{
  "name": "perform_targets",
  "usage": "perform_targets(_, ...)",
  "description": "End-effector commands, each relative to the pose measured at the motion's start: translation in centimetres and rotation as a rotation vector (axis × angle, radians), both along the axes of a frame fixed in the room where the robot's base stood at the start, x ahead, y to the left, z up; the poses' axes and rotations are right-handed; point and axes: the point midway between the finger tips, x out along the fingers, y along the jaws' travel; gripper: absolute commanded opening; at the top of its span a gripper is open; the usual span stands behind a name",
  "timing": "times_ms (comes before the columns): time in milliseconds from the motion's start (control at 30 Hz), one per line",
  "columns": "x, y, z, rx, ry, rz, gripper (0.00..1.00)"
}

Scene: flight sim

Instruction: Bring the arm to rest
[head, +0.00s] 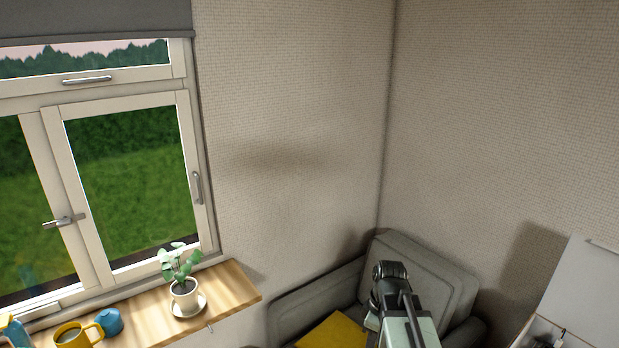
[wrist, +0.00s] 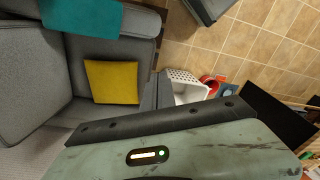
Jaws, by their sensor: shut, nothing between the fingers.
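My arm (head: 405,315), pale green and dark grey, rises from the bottom edge of the head view, in front of a grey sofa. Its dark upper end overlaps the sofa cushion in the picture. In the wrist view my gripper (wrist: 157,90) shows as dark grey fingers beyond the pale green wrist housing. The fingers are together and hold nothing. They hang in the air above the floor, apart from the things below. The fingertips cannot be made out in the head view.
The sofa (head: 425,265) with a yellow cushion (wrist: 111,82) stands in the corner. A white basket (wrist: 190,87) is on the tiled floor near red items. A wooden sill (head: 235,284) at left holds a potted plant (head: 184,285) and a yellow mug (head: 75,338). A white open box (head: 585,290) is at right.

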Motion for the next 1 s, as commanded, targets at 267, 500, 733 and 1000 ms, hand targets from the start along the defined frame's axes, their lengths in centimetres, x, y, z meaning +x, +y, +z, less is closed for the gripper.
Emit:
perform_targets(267,-2.1,4.2,-0.6,-0.071,0.021,-0.530,0.00)
perform_targets(500,-2.1,3.6,-0.6,-0.090,0.026,-0.955,0.00)
perform_targets(733,-2.1,3.5,-0.6,-0.088,0.028,-1.023,0.00)
perform_targets(1000,-2.1,3.5,-0.6,-0.087,0.029,-1.020,0.00)
